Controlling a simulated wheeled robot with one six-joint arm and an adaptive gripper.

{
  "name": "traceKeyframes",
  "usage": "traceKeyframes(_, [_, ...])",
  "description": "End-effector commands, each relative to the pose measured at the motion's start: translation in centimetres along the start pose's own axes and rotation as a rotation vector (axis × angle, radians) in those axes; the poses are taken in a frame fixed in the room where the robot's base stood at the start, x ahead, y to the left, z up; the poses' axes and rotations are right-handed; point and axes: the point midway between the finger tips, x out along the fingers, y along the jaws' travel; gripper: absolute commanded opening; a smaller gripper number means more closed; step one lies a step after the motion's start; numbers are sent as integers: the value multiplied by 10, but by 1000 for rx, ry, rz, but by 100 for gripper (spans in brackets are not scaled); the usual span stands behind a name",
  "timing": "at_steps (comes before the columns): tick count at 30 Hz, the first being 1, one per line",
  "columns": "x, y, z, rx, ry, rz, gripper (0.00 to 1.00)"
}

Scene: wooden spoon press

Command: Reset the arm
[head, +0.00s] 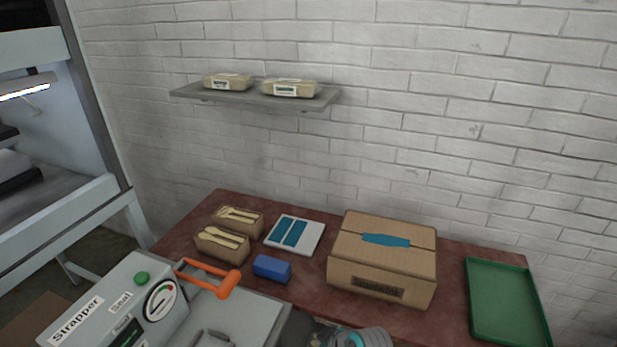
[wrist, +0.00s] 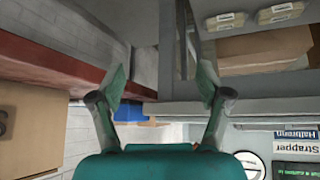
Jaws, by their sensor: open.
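My gripper (wrist: 160,82) shows in the wrist view with its two fingers spread wide apart. Nothing is held between the fingertips. In the head view only a grey and teal part of my arm shows at the bottom edge, in front of the table; the fingers cannot be made out clearly there. The grey strapper (head: 115,305), with an orange handle (head: 228,284) and a green button, stands at the lower left. It also shows at the right of the wrist view (wrist: 295,158), below my right finger.
On the red-brown table (head: 310,293) are two spoon boxes (head: 222,243), a white tray (head: 310,223) with blue strips, a blue block (head: 272,268), a cardboard box (head: 382,260) and a green tray (head: 505,300). A wall shelf (head: 190,92) holds two wrapped packs (head: 290,88).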

Motion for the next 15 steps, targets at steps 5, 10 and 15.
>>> traceKeyframes(5, [-2,-17,62,106,41,96,77])
traceKeyframes(10, [-16,-33,111,195,88,190,77])
traceKeyframes(15, [-40,-52,155,271,140,281,77])
